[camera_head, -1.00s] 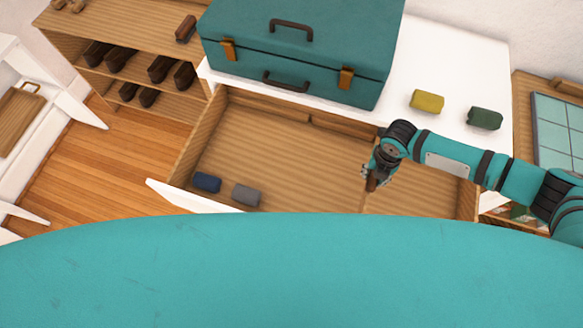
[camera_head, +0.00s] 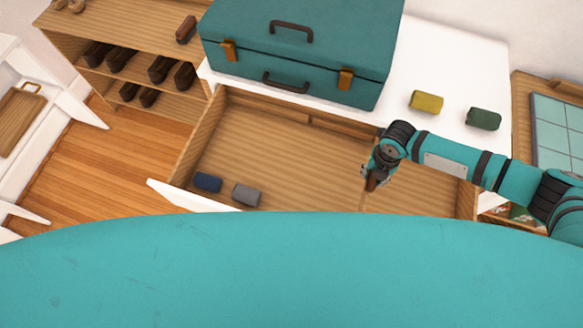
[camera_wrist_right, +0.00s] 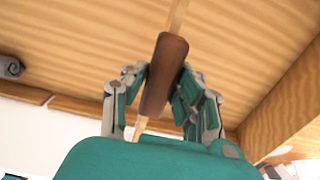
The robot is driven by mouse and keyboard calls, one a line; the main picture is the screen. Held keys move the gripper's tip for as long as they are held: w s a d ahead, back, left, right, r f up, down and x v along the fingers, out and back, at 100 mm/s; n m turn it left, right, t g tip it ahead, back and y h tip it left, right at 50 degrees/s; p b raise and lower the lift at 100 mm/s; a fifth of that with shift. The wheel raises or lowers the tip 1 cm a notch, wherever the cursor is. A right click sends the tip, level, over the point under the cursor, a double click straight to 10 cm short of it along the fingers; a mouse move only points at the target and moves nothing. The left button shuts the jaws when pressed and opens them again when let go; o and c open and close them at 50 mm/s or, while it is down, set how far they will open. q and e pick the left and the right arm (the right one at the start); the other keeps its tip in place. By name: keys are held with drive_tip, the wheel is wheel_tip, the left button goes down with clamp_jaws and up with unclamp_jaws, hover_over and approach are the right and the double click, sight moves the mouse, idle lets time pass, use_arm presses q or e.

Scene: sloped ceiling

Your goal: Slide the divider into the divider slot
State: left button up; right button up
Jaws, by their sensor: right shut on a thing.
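The divider shows in the right wrist view as a thin pale wooden strip (camera_wrist_right: 177,16) with a dark brown grip (camera_wrist_right: 163,75) on its top edge. My right gripper (camera_head: 371,179) is shut on the brown grip, with fingers on both sides of it. In the head view the gripper is over the right part of the open wooden drawer (camera_head: 270,150), and the divider is a thin line below it. A small break (camera_head: 311,121) shows in the drawer's back rail, left of the gripper; I cannot tell whether it is the slot. The divider's lower edge is hidden. My left gripper is out of view.
A blue roll (camera_head: 207,182) and a grey roll (camera_head: 245,195) lie at the drawer's front left. A teal suitcase (camera_head: 300,50), a yellow roll (camera_head: 427,101) and a green roll (camera_head: 484,118) are on the white top. The drawer's middle is clear.

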drive_tip(key=shift+f, duration=0.4)
idle(0.8)
drive_tip(key=shift+f, duration=0.15)
idle(0.4)
drive_tip(key=shift+f+b, duration=1)
drive_tip(key=shift+f, duration=0.35)
drive_tip(key=shift+f+b, duration=1.05)
drive_tip(key=o, duration=1)
drive_tip(key=shift+o, duration=0.2)
wheel_tip(320, 180, up, 12)
drive_tip(key=shift+r, duration=0.1)
